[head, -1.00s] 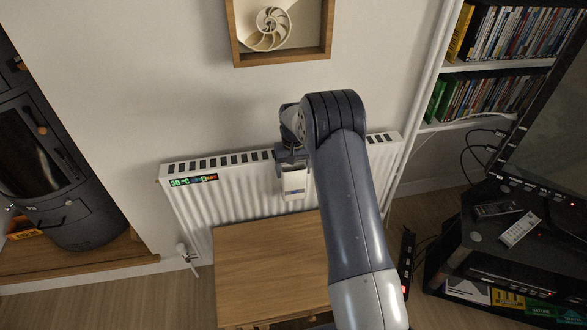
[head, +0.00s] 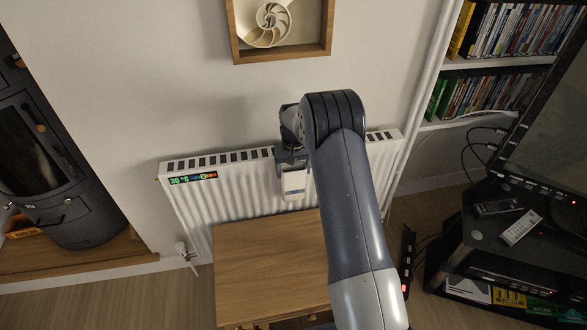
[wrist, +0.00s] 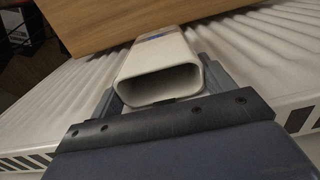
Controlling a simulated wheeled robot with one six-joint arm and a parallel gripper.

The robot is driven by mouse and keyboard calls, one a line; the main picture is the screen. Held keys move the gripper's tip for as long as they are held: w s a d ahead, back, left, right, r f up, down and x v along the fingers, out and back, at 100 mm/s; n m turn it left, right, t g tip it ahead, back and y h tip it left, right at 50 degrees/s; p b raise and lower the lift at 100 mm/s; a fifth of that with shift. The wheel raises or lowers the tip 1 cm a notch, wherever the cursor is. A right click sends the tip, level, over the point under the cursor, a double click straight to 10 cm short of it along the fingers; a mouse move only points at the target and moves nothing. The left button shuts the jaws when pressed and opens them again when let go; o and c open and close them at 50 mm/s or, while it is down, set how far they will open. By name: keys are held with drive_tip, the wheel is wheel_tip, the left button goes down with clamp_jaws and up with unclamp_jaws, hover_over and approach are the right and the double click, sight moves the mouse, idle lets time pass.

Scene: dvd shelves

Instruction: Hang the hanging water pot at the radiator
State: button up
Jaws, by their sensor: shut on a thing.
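The hanging water pot (head: 293,182) is a small white, open-topped vessel. In the head view it is upright against the front of the white radiator (head: 240,197), near its top edge. The wrist view shows the pot (wrist: 160,62) from above, its wide opening towards the camera. My gripper (head: 291,160) is shut on the pot, with a finger on each side of it in the wrist view (wrist: 160,85). Whether the pot's hook rests on the radiator is hidden by my gripper.
A wooden table (head: 265,265) stands close in front of the radiator. A black stove (head: 50,185) is at the left. A TV stand (head: 480,240) and a disc shelf (head: 500,75) are at the right. A framed shell (head: 270,25) hangs above.

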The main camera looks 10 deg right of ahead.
drive_tip(key=shift+f, duration=0.1)
drive_tip(key=o, duration=1)
wheel_tip(320, 180, up, 11)
drive_tip(key=shift+f, duration=0.1)
drive_tip(key=shift+f, duration=0.1)
idle(0.4)
wheel_tip(320, 180, down, 11)
drive_tip(key=shift+r, duration=0.55)
